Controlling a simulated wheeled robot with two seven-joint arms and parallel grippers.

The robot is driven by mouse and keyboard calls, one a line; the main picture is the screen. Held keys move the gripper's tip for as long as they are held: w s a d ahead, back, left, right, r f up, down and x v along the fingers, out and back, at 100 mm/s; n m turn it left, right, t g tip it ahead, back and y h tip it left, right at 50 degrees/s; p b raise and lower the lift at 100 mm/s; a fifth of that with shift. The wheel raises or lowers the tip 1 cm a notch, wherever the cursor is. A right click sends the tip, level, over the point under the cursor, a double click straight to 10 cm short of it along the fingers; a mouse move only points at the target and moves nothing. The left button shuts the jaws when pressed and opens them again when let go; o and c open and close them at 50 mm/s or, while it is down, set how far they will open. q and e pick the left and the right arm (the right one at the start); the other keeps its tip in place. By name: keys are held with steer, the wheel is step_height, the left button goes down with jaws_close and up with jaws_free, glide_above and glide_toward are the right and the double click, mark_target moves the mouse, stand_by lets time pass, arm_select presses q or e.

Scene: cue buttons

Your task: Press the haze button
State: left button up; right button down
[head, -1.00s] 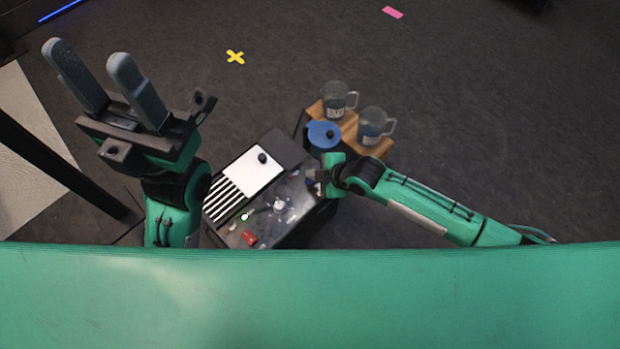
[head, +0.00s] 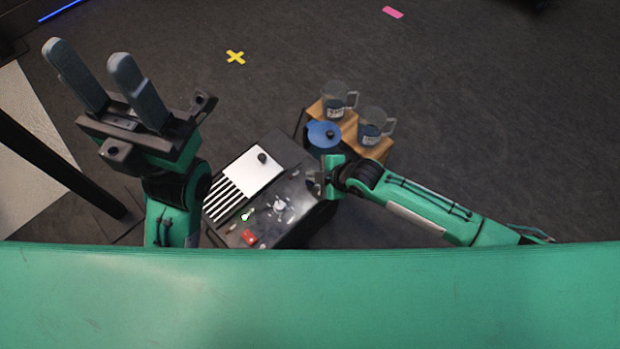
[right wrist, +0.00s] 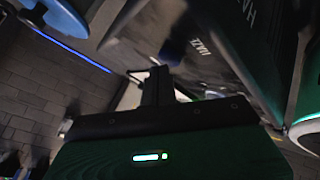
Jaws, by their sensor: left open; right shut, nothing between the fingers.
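The dark console (head: 285,158) stands below the middle of the head view. In the right wrist view a panel edge carries a label reading HAZE (right wrist: 284,62), partly in shadow. A dark blue button-like cap (right wrist: 173,50) shows beside it, just past my fingertips; contact cannot be told. My right gripper (head: 318,182) is shut and empty at the console's right edge and hides that part of it; its fingers also show in the right wrist view (right wrist: 157,78). My left gripper (head: 90,70) is open and empty, raised at the left, away from the console.
A white plate (head: 252,170) with a black knob and black-and-white stripes cover the console's left part. A red button (head: 249,238) and a small green light (head: 244,217) are near its front. A wooden stand (head: 375,150) with glass mugs (head: 336,100) and a blue disc (head: 318,133) stands behind.

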steer(key=shift+f, duration=0.4)
stand_by(0.4)
steer(key=shift+r+p, duration=0.85)
steer(key=shift+p, duration=0.05)
step_height(320, 180, up, 5)
steer(key=p, duration=0.5)
steer(key=shift+r, duration=0.1)
stand_by(0.6)
